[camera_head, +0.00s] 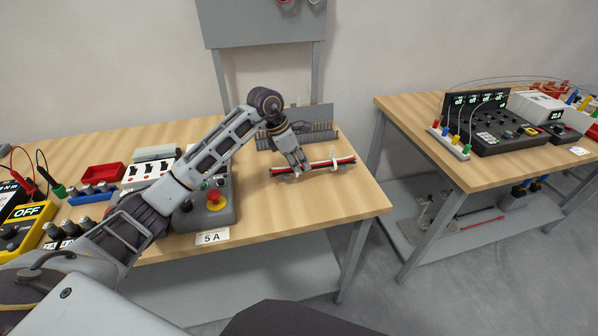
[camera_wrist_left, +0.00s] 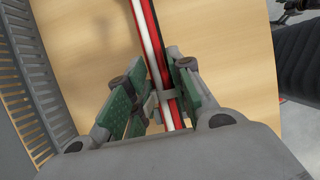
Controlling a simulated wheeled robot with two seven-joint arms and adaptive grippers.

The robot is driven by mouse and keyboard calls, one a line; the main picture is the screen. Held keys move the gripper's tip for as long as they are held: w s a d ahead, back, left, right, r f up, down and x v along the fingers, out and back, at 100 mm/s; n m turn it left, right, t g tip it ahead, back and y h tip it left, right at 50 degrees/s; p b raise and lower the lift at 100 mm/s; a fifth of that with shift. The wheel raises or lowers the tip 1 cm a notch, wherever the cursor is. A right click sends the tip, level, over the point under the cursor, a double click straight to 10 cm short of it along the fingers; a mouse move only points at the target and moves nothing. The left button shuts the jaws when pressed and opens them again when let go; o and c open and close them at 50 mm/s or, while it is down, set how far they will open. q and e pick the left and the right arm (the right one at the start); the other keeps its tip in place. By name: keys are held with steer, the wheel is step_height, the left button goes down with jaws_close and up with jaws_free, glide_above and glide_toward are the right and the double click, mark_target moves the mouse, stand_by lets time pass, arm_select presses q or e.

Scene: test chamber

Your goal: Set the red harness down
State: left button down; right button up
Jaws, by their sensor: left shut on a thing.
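The red harness (camera_head: 322,165) is a bundle of red, white and black strands with pale ties. It lies lengthwise at the right part of the left wooden table (camera_head: 345,200). My left gripper (camera_head: 299,168) is shut on the harness near its left part, low over the table top. In the left wrist view the harness (camera_wrist_left: 153,45) runs between the green-padded fingers (camera_wrist_left: 160,100). I cannot tell whether the harness touches the wood or hangs just above it. My right gripper is not in view.
A grey slotted rack (camera_head: 310,135) stands behind the harness; it also shows in the left wrist view (camera_wrist_left: 30,80). A control box with a red button (camera_head: 213,195) is to the left. Bare wood lies in front. A second table (camera_head: 455,165) holds instruments at right.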

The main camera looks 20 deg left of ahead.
arm_select(q)
steer(key=shift+f, duration=1.85)
steer(key=c, duration=1.3)
jaws_free()
steer(key=shift+f, duration=0.1)
steer(key=shift+o, duration=0.2)
steer(key=v, duration=1.2)
